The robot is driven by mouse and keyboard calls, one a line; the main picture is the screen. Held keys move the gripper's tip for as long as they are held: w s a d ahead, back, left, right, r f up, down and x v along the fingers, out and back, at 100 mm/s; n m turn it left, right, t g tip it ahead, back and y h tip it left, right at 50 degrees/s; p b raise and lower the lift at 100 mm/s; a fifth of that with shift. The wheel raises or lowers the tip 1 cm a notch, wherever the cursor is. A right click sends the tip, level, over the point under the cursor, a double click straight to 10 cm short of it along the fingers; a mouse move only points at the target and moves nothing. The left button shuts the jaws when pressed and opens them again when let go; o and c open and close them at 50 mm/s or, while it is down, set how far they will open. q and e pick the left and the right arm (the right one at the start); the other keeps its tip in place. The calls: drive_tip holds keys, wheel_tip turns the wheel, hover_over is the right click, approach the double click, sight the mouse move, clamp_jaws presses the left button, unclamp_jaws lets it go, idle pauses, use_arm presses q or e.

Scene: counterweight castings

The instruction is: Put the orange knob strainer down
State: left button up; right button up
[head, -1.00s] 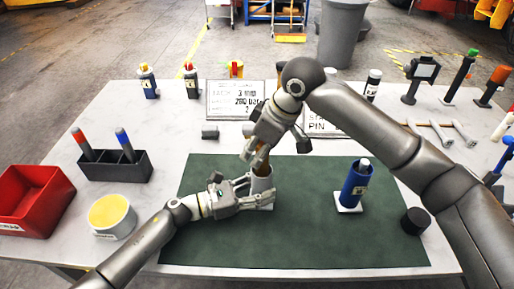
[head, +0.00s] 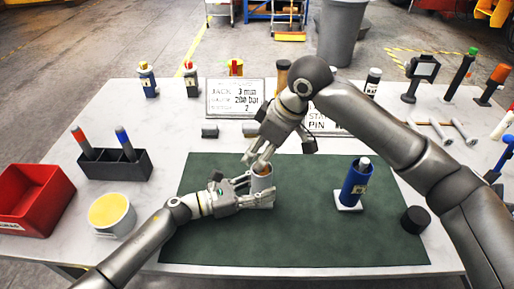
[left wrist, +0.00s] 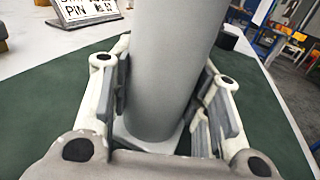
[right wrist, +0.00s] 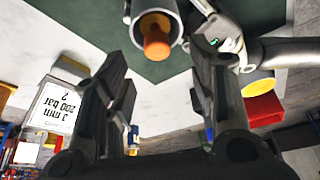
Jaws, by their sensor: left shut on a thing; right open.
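The orange knob strainer (right wrist: 157,45) sits inside the mouth of a grey cylinder (right wrist: 138,22), with its orange end showing in the right wrist view. In the head view the strainer (head: 262,171) shows only as a small brownish-orange patch at the cylinder's top. The rest of it is hidden inside. The grey cylinder (head: 262,186) stands upright on a white base plate (head: 266,206). My left gripper (head: 246,190) is shut around the cylinder from the left. My right gripper (head: 257,160) is open just above the cylinder's mouth, its fingers apart from the knob in the right wrist view.
A green mat (head: 300,235) lies under the cylinder. A blue cylinder (head: 352,188) stands on its right, with a black round piece (head: 414,220) beyond. A cup with yellow contents (head: 110,212), a dark holder (head: 115,165) and a red bin (head: 35,195) stand left. The front mat is clear.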

drive_tip(key=shift+s+d, duration=0.3)
drive_tip(key=shift+d, duration=0.35)
drive_tip(key=shift+s+d, duration=0.3)
drive_tip(key=shift+d, duration=0.3)
use_arm(q)
drive_tip(key=o, duration=1.4)
drive_tip(key=shift+a, duration=0.1)
